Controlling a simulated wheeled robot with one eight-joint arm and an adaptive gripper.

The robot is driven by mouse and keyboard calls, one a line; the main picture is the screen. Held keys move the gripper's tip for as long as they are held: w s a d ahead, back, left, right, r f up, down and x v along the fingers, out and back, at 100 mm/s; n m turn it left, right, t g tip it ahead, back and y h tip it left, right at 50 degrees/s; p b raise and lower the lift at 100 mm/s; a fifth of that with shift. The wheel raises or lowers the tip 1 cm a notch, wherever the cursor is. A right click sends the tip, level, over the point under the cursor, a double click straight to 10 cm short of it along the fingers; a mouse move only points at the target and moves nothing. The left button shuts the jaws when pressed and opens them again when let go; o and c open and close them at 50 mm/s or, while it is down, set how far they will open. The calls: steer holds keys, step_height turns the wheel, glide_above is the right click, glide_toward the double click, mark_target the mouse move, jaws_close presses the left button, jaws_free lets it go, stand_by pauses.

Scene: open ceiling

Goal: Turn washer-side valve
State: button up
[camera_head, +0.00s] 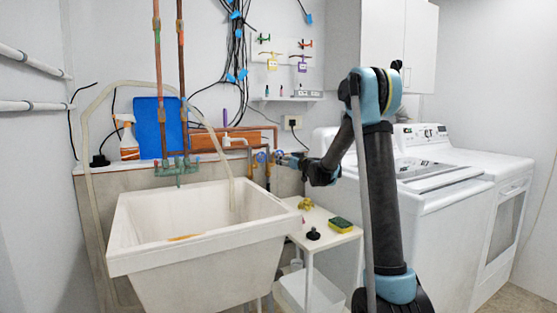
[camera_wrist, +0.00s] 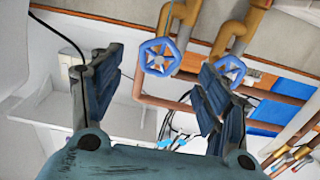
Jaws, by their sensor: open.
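Two blue valve wheels sit side by side on copper pipes at the wall, right of the sink. The washer-side valve (camera_head: 278,156) is the right one in the head view. In the wrist view the washer-side valve (camera_wrist: 159,57) shows in the gap between my fingers, apart from both and seemingly just beyond the tips. The other valve (camera_head: 261,158) is left of it in the head view; in the wrist view the other valve (camera_wrist: 231,70) is partly hidden behind the right finger. My gripper (camera_head: 291,159) is open and empty, close to the washer-side valve; it spans that wheel in the wrist view (camera_wrist: 157,68).
The washer (camera_head: 435,205) stands right of my arm. The white sink (camera_head: 205,230) is left, below the valves. A small white shelf (camera_head: 325,229) below my gripper holds a sponge (camera_head: 340,225), a brass fitting (camera_head: 306,204) and a black knob (camera_head: 313,234).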

steer(key=x, duration=0.8)
steer(key=shift+a, duration=0.1)
steer(key=c, duration=1.1)
